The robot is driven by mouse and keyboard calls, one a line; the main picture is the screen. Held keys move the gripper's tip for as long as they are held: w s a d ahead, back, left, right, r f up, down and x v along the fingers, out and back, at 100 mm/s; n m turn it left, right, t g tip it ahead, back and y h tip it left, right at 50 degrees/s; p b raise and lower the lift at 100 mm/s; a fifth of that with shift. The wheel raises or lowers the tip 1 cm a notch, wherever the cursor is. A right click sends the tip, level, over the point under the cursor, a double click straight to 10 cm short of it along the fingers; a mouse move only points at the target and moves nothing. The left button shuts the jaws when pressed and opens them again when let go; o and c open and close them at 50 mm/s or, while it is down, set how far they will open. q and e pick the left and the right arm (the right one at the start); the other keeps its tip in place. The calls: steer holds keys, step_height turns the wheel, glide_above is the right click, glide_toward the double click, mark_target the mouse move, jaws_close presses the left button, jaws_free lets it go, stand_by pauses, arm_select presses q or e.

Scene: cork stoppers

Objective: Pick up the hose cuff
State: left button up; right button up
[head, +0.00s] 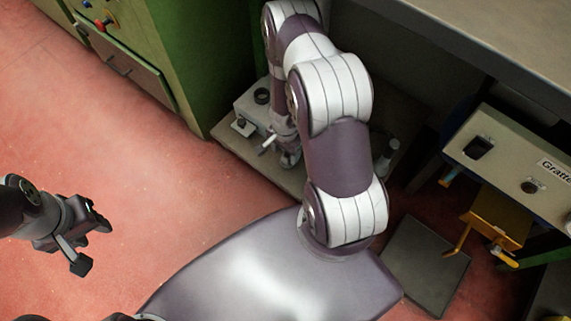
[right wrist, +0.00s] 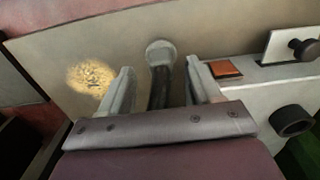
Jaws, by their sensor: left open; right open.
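In the right wrist view, a grey round-ended piece with a dark stem, which looks like the hose cuff (right wrist: 160,52), lies on a tan board. My right gripper (right wrist: 161,82) is open, with one finger on each side of the dark stem; I cannot tell whether they touch it. In the head view my right gripper (head: 278,148) is low over the board beside a white machine, and its fingertips are partly hidden. I cannot pick out the cuff there. My left gripper (head: 94,243) is open and empty above the red floor at the left.
The white machine (head: 248,108) with a black ring stands on the board (head: 240,150), beside a green cabinet (head: 190,50). A grey fitting (head: 386,160) stands at the board's right. A bench (head: 480,35) overhangs at upper right. Yellow crumbs (right wrist: 90,76) lie on the board.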

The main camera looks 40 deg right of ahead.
mark_target(286, 162)
step_height(286, 162, down, 8)
steer(key=b, duration=0.4)
steer(key=shift+r, duration=0.45)
steer(key=c, duration=0.8)
